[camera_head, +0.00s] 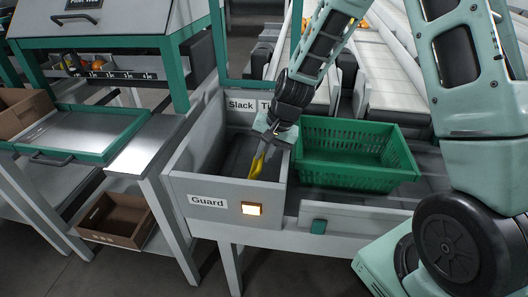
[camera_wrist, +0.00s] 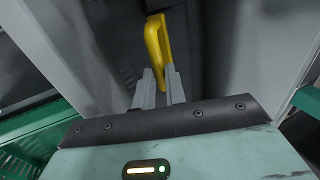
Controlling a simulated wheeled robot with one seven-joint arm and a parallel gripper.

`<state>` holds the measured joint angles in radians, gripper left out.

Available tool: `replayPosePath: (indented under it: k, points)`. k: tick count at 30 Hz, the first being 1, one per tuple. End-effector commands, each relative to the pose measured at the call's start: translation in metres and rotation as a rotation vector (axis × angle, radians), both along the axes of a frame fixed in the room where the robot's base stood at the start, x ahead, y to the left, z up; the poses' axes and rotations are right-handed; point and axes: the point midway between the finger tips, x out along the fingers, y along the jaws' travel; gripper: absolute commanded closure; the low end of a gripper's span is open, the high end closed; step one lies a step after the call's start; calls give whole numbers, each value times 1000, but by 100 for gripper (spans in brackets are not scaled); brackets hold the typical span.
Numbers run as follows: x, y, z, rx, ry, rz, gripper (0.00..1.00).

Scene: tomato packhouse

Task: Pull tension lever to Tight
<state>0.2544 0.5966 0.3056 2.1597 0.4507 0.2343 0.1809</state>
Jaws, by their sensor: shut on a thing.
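The tension lever (camera_head: 257,163) is a yellow handle inside a grey box marked "Guard" on its front. In the wrist view the yellow lever (camera_wrist: 155,45) stands ahead of my gripper, its lower end at the fingertips. My gripper (camera_head: 266,142) reaches down into the box from above, and its fingers (camera_wrist: 160,85) are shut on the lever. The "Slack" label (camera_head: 240,104) is on the back wall at left. The label to its right (camera_head: 265,106) shows only "Ti"; my arm hides the rest.
A green crate (camera_head: 350,176) stands right of the box. The box walls (camera_head: 183,160) rise close around my gripper. An orange light (camera_head: 251,209) glows on the front. A tray table (camera_head: 85,135) and a brown box (camera_head: 117,222) are at left.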

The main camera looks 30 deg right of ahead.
Motion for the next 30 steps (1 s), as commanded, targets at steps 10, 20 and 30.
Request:
replayPosePath:
  k: [10,20,30]
  points:
    - [-3,-4,-3,-3,9,-3,79]
    - [-2,-2,-1,-2,4,-3,66]
    - [-9,-14,44,-5,-2,-4,66]
